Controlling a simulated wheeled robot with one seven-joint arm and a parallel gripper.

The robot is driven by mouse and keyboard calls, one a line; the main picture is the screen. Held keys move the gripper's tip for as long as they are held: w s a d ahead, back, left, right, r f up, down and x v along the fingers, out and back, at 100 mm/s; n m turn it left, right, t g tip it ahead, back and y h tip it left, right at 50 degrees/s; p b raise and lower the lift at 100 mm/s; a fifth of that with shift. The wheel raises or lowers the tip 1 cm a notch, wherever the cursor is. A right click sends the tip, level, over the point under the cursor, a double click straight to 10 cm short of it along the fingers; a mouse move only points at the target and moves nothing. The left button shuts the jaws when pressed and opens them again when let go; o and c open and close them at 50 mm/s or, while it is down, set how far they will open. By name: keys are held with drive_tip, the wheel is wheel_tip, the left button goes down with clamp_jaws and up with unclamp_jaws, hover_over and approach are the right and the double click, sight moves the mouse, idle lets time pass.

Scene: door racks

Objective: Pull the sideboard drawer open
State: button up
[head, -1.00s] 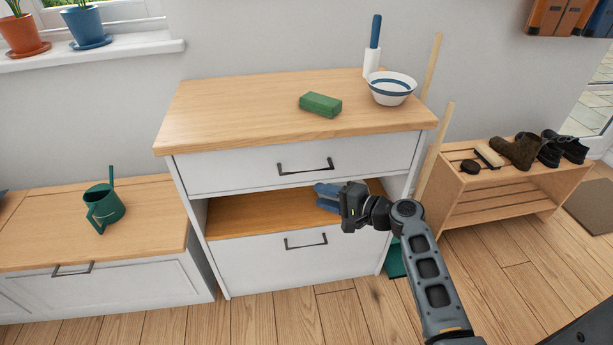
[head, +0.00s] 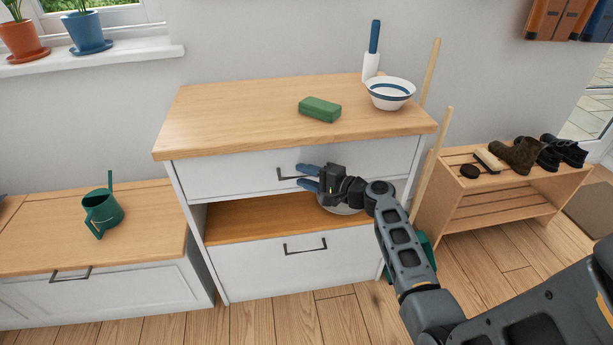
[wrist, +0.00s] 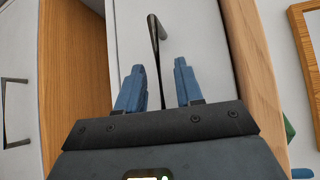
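The sideboard (head: 190,250) is white with a wooden top. Its upper drawer (head: 230,178) looks shut and has a dark bar handle (head: 288,175), partly hidden by my gripper in the head view. My gripper (head: 309,177) is at the drawer front with its blue fingers apart. In the wrist view the open fingers (wrist: 161,85) point at the drawer front, and the handle (wrist: 153,40) lies ahead, in line with the gap between them. The fingers do not appear to touch it. The lower drawer (head: 250,270) has its own handle (head: 305,246) and looks shut.
An open shelf (head: 240,222) lies between the drawers, with a pale round dish partly hidden behind my gripper. A green box (head: 320,109) and a striped bowl (head: 390,93) stand on top. A shoe bench (head: 500,205) is at the right, a low cabinet (head: 90,250) at the left.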

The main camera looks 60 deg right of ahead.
clamp_jaws()
idle(0.3)
idle(0.3)
